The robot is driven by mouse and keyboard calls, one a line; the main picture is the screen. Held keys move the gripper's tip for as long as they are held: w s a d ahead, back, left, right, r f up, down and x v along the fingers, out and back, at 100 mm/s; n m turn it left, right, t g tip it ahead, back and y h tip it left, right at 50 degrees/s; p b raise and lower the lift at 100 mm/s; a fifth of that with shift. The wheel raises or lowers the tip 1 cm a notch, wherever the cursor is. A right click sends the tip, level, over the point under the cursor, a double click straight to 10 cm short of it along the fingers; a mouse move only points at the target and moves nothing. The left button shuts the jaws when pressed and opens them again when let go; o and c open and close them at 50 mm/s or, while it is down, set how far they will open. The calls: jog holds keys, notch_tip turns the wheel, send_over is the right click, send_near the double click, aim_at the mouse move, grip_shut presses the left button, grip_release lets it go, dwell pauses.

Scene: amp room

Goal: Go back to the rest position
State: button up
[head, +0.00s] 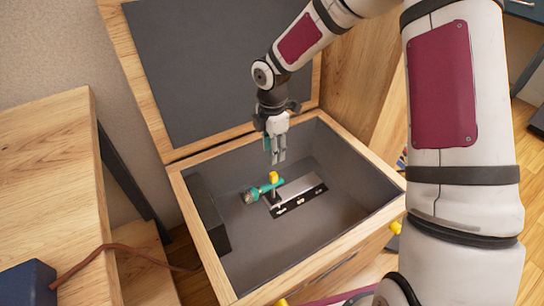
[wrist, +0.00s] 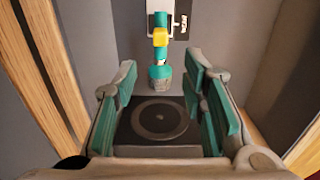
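My gripper (head: 275,155) is over the inside of an open wooden box (head: 330,122), pointing down. In the wrist view its two teal-padded fingers (wrist: 160,80) stand apart with nothing held between them. A teal tool with a yellow knob (head: 274,177) lies in the box below the gripper, beside or on a silver and black plate (head: 300,188). The tool (wrist: 160,72) also shows beyond the fingertips in the wrist view. The gripper looks apart from the tool.
The box's dark-lined lid (head: 220,70) stands open at the back. A dark block (head: 205,212) sits along the box's left inner wall. A wooden table (head: 50,170) is at the left, with a blue object (head: 28,283) and a reddish cable (head: 130,253).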

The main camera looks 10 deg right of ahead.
jog(key=shift+r, duration=0.1)
dwell(0.4)
jog(key=s+d+r+m+h, duration=0.2)
jog(key=s+d+r+m, duration=0.25)
jog(key=s+r, duration=0.45)
jog(key=s+d+r+m+h, duration=0.1)
jog(key=s+d+r+m, duration=0.2)
jog(key=s+r+m, duration=0.55)
jog(key=s+a+r+m+y, duration=0.1)
jog(key=s+r+m, duration=0.3)
jog(key=s, duration=0.7)
jog(key=s+r+m+y, duration=0.2)
jog(key=s+m, duration=0.3)
jog(key=s, duration=0.6)
notch_tip(320, 180, up, 36)
jog(key=t+p, duration=0.4)
jog(key=p, duration=3)
jog(key=shift+f, duration=0.2)
jog(key=shift+w, duration=0.1)
